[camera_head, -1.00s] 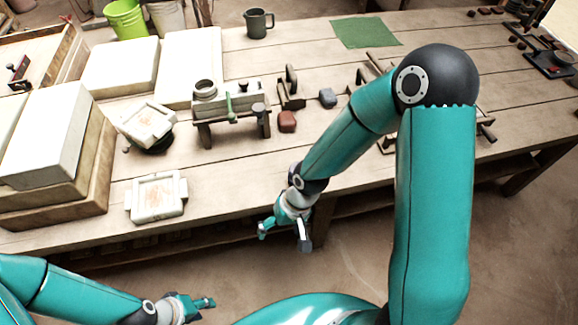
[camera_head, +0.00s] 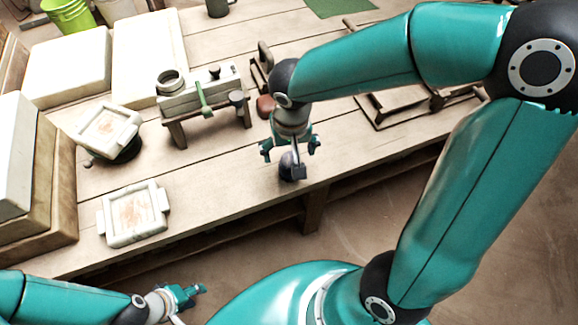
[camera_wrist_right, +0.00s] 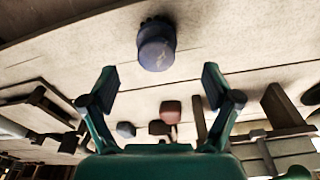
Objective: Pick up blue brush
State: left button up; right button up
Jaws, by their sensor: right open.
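A rounded blue-purple object, which looks like the blue brush (camera_head: 287,170), stands near the front edge of the table, partly hidden by my right gripper (camera_head: 290,150) in the head view. In the right wrist view the brush (camera_wrist_right: 156,48) shows with dark bristle-like tufts at its far end, beyond and between the spread fingers of my right gripper (camera_wrist_right: 160,82). That gripper is open and empty, apart from the brush. My left gripper (camera_head: 196,294) is low at the left, off the table; its finger gap is too small to judge.
A small wooden stand with a green-handled device (camera_head: 201,95) is left of my right gripper. A white tile mould (camera_head: 138,212) lies near the front edge. A reddish block (camera_wrist_right: 170,112) and a grey-blue block (camera_wrist_right: 126,129) lie behind the brush. Bare planks surround the brush.

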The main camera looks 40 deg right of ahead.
aim_at(290, 158)
jog(key=f, duration=0.5)
jog(key=w+d+f, duration=0.1)
jog(key=f, duration=0.2)
jog(key=shift+f+b, duration=0.2)
jog(key=shift+b, duration=0.2)
jog(key=c, duration=1.4)
jog(key=shift+o, duration=0.2)
jog(key=shift+r, duration=0.85)
notch_tip(290, 158, up, 18)
jog(key=p, duration=0.3)
jog(key=shift+r, duration=0.25)
